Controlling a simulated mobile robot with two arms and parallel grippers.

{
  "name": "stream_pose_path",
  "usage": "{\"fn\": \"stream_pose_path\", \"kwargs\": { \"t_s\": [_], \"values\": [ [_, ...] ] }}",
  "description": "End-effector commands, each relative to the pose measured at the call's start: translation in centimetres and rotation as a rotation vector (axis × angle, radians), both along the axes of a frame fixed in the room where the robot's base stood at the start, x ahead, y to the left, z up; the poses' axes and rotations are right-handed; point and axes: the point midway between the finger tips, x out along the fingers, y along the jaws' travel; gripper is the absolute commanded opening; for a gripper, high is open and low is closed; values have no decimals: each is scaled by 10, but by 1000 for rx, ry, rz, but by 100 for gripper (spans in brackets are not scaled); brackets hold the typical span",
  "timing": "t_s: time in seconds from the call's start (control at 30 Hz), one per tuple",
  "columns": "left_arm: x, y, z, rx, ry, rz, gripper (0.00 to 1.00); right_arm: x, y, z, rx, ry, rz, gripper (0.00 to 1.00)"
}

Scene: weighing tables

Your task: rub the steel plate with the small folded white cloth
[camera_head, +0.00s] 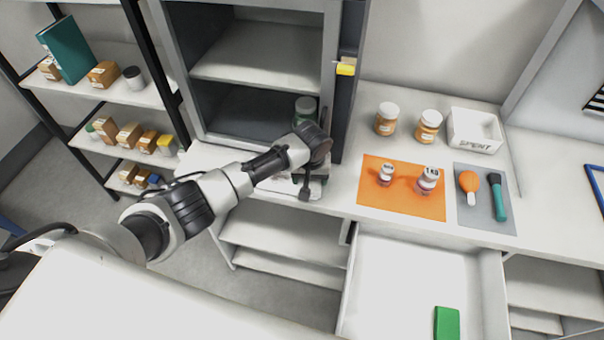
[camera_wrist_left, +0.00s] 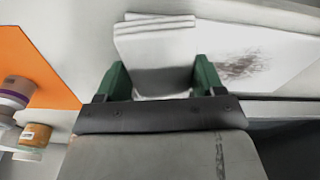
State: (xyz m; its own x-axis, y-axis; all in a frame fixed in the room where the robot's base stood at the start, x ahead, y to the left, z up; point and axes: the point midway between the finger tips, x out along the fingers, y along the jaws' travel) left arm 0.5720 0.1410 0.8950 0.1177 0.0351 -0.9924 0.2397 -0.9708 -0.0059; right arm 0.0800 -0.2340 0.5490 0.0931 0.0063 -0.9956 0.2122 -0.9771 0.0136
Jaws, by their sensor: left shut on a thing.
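My left gripper (camera_head: 307,188) reaches down at the front of the bench, left of the orange mat. In the left wrist view its two green fingers (camera_wrist_left: 161,66) are shut on the small folded white cloth (camera_wrist_left: 155,40), whose layered folds show beyond the fingertips. The pale steel plate (camera_wrist_left: 285,48) lies beside and under the cloth, with a dark brownish smudge (camera_wrist_left: 243,65) just right of the fingers. I cannot tell whether the cloth touches the plate. In the head view the arm hides the cloth and most of the plate. My right gripper is out of view.
The orange mat (camera_head: 375,203) holds two small labelled bottles. The grey mat (camera_head: 484,216) holds an orange-bulbed tool and a teal one. Two orange jars and a white SPENT box (camera_head: 475,130) stand behind. An open drawer (camera_head: 400,275) with a green block juts out in front. A dark cabinet (camera_head: 260,65) stands behind my gripper.

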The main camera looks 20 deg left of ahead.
Motion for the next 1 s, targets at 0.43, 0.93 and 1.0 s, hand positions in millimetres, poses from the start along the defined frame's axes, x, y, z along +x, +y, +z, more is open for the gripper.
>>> {"fn": "stream_pose_path", "kwargs": {
  "t_s": [0.43, 0.93, 1.0],
  "values": [
    [-1, -6, 4, -14, -4, -21, 49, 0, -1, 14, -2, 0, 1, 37],
    [-2, 30, 4, -8, -5, -12, 49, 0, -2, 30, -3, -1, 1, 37],
    [-2, 35, 4, -6, -5, -9, 49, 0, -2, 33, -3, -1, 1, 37]
  ]
}}
